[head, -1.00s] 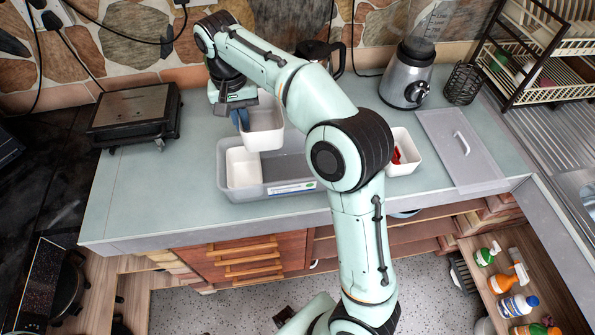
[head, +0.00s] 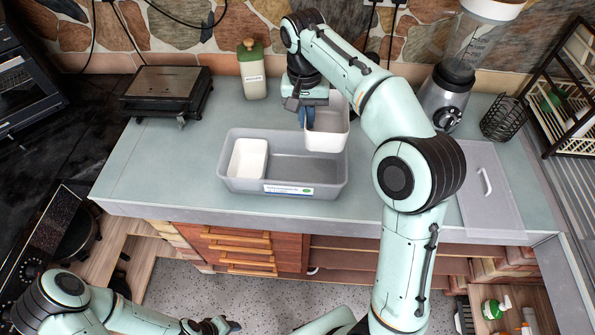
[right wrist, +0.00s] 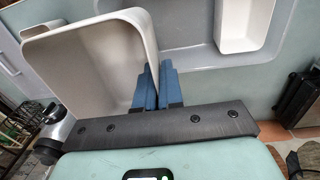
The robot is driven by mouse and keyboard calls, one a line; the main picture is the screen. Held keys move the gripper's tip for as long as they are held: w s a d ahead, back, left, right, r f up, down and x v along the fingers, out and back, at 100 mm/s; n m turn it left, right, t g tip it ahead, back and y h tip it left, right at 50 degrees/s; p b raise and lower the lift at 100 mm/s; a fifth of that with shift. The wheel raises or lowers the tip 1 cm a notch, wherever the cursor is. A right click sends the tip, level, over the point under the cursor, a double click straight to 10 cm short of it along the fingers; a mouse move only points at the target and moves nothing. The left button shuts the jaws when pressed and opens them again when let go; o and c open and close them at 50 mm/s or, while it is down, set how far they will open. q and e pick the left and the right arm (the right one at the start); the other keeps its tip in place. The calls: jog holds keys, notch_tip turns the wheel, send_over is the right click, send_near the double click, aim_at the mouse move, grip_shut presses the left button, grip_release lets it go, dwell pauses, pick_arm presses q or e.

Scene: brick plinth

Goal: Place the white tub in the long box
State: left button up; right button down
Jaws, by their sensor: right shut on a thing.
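The long grey box (head: 300,190) lies on the counter with a label on its front. One white tub (head: 248,160) sits inside its left part. My right gripper (head: 307,118) is shut on the wall of another white tub (head: 330,132), which is over the box's right back part. I cannot tell whether it touches the box. In the right wrist view the blue fingers (right wrist: 158,88) pinch the held tub's rim (right wrist: 85,30); its inside looks empty. The box (right wrist: 185,40) and the tub in it (right wrist: 243,22) also show there. My left gripper (head: 215,326) is low at the bottom edge, away from the counter.
A green-topped bottle (head: 252,70) and a flat grill (head: 167,92) stand at the back left. A blender (head: 447,95), a wire basket (head: 503,118) and a grey lid (head: 487,185) are on the right. The counter left of the box is clear.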

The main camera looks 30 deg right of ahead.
pick_arm(q)
jog(key=s+f+b, duration=0.3)
jog(key=s+f, duration=0.1)
jog(key=f, duration=0.1)
pick_arm(e)
jog(key=shift+a+f, duration=0.1)
jog(key=shift+f, duration=9.5)
pick_arm(q)
jog(key=shift+g, duration=0.3)
pick_arm(e)
jog(key=shift+f, duration=0.1)
jog(key=c, duration=1.6)
grip_release()
jog(key=shift+f+b, duration=0.1)
jog(key=shift+b, duration=0.2)
jog(key=shift+c, duration=0.2)
jog(key=o, duration=0.4)
jog(key=shift+c, duration=0.2)
pick_arm(q)
jog(key=shift+s, duration=0.1)
jog(key=w+r+p, duration=0.2)
jog(key=shift+r, duration=0.35)
pick_arm(e)
notch_tip(320, 180, up, 12)
jog(key=shift+w+a+r, duration=0.15)
jog(key=shift+a+r, duration=0.05)
jog(key=shift+a, duration=0.1)
